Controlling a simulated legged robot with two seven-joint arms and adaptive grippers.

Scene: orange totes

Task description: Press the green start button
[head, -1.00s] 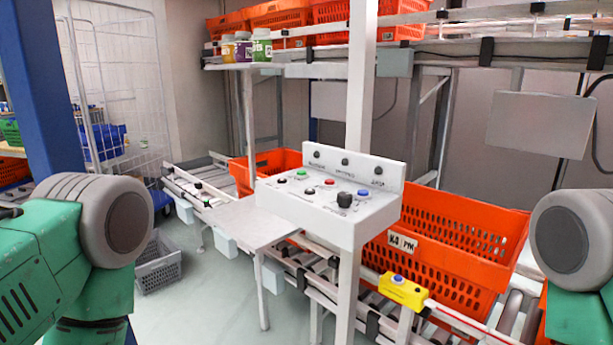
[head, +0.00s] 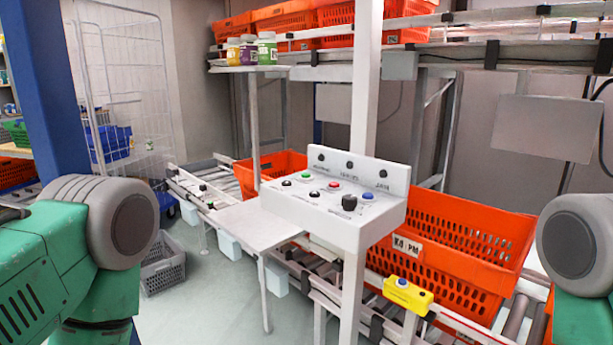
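The green start button (head: 306,177) is a small round button on the top face of a white control box (head: 330,208), in the middle of the head view. It sits at the far left of the panel, beside a black button (head: 287,183), a red button (head: 334,185), a blue button (head: 368,196) and a large black knob (head: 349,203). My green and grey arms show at the left and right edges, both apart from the box. Neither gripper is in the picture.
A white side shelf (head: 246,225) juts out left of the box. Orange totes (head: 450,262) stand behind and right of it on a roller conveyor. A yellow box with a blue button (head: 408,294) is at lower right. A white post (head: 365,90) rises behind the panel.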

